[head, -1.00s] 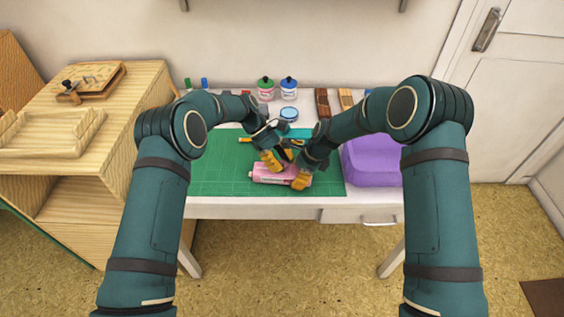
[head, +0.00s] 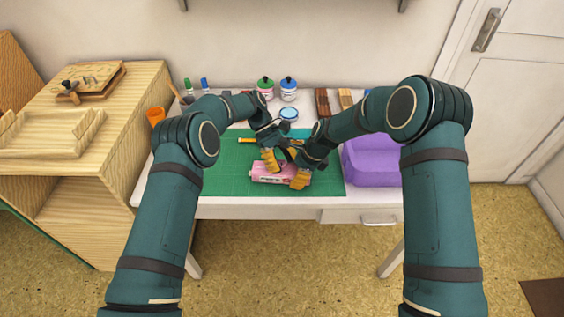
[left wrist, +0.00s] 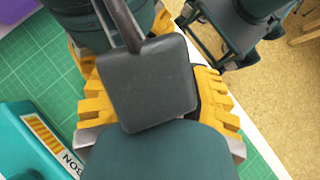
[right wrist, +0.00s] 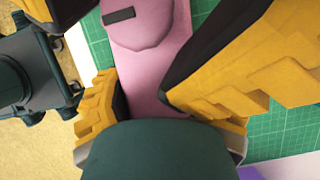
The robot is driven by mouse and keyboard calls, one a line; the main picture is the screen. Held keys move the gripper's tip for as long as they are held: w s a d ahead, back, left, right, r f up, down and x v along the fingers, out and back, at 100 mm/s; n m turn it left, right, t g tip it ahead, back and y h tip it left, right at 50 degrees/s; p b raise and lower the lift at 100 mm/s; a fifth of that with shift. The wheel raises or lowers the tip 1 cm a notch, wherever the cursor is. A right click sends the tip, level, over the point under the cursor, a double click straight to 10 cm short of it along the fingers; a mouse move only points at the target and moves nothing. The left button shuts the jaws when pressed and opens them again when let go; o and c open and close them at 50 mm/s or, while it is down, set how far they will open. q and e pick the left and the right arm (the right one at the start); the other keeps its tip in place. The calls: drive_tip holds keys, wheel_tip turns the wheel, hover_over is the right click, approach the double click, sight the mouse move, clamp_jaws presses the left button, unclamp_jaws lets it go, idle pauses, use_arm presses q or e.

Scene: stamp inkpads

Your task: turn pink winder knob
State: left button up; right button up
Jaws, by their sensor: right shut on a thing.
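The pink winder (head: 268,173) lies on the green cutting mat (head: 228,168). In the right wrist view its pink body (right wrist: 150,70) carries a round pink knob (right wrist: 140,30) with a dark mark, cut off by the top edge. My right gripper (head: 299,180) is shut on the body at its right end. My left gripper (head: 270,160) is at the winder's upper side; whether it touches the knob is hidden. In the left wrist view a dark grey slab with a rod (left wrist: 148,85) covers the space between the left fingers, hiding their tips.
A purple box (head: 371,161) stands right of the mat. Two bottles (head: 265,88) (head: 289,88) and a blue-lidded jar (head: 289,114) stand behind. An orange cup (head: 155,116) is at the left. A teal box (left wrist: 35,140) lies near my left gripper. The mat's left part is clear.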

use_arm(q)
drive_tip(key=shift+o, duration=0.3)
drive_tip(key=shift+a, duration=0.15)
drive_tip(key=shift+w+r, duration=0.1)
drive_tip(key=shift+w, duration=0.1)
drive_tip(key=v, duration=0.7)
use_arm(e)
drive_tip(key=shift+d, duration=0.1)
drive_tip(key=o, duration=1.4)
